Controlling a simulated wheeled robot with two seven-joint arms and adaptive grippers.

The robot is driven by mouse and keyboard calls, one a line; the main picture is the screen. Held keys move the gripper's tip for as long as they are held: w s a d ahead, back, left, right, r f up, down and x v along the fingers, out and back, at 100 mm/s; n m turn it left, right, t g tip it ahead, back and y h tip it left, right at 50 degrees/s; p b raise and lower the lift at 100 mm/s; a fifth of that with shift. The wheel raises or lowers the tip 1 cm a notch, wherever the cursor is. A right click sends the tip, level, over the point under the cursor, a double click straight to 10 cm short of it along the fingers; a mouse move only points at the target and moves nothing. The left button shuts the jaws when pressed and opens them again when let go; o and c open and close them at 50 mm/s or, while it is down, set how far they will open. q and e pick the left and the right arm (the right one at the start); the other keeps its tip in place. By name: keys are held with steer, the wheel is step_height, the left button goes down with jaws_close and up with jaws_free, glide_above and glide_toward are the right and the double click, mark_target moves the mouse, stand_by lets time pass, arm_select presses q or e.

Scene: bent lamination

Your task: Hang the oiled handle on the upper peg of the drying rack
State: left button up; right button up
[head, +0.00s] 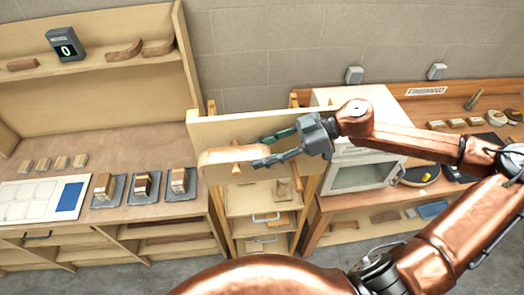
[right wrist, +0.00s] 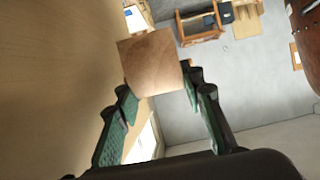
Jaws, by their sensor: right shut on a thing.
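The oiled handle (head: 228,156), a brown curved wooden piece, lies roughly level in front of the pale upright board of the drying rack (head: 215,128). In the right wrist view its broad wooden end (right wrist: 150,62) shows between the fingers. My right gripper (head: 264,151) is shut on the handle's right end and reaches in from the right. A small orange-brown peg (head: 236,170) shows just below the handle; I cannot tell whether they touch. Any peg behind the handle or gripper is hidden. My left gripper is not in view.
A wooden cart with drawers (head: 245,205) stands below the board. At left is a workbench with small blocks on dark stands (head: 145,188) and a shelf. At right, a white oven-like box (head: 362,176) stands close to my right forearm.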

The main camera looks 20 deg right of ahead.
stand_by(0.3)
steer(key=o, duration=1)
steer(key=shift+o, duration=0.8)
steer(key=o, duration=0.3)
steer(key=shift+s, duration=0.1)
steer(key=shift+r, duration=0.1)
steer(key=shift+c, duration=0.6)
